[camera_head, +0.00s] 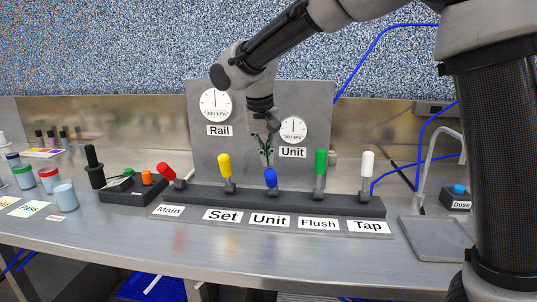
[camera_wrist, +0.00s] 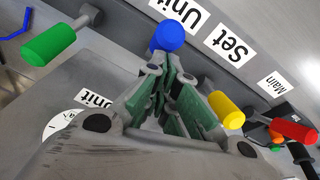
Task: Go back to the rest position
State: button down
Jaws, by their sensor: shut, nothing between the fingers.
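My gripper (camera_head: 266,158) is shut and empty. In the head view it points down just above and behind the blue Unit lever (camera_head: 270,178), in front of the grey gauge panel (camera_head: 320,115). In the wrist view my gripper (camera_wrist: 163,72) has its fingertips near the blue knob (camera_wrist: 168,36); I cannot tell whether they touch. The yellow Set lever (camera_head: 225,166) and the green Flush lever (camera_head: 320,162) stand upright on either side. The red Main lever (camera_head: 166,171) leans left, and the white Tap lever (camera_head: 367,163) is upright.
A black box (camera_head: 134,188) with green and orange buttons and a black upright handle (camera_head: 94,165) stand at left. Several capped jars (camera_head: 48,179) are further left. A metal spout (camera_head: 437,150) and a Dose button (camera_head: 459,190) are at right. The front bench strip is clear.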

jog(key=v, duration=1)
jog(key=s+d+f, duration=0.3)
jog(key=s+d, duration=0.5)
jog(key=d, duration=0.3)
jog(key=s+d+f+t, duration=0.1)
jog(key=s+d+f, duration=0.2)
jog(key=s+d, duration=0.5)
jog(key=s+d+f+t+y, duration=0.1)
jog(key=s+d, duration=0.6)
jog(key=d, duration=0.7)
jog(key=shift+s+d+f+m, duration=0.3)
jog(key=shift+s+d+f, duration=0.1)
jog(key=shift+f, duration=0.5)
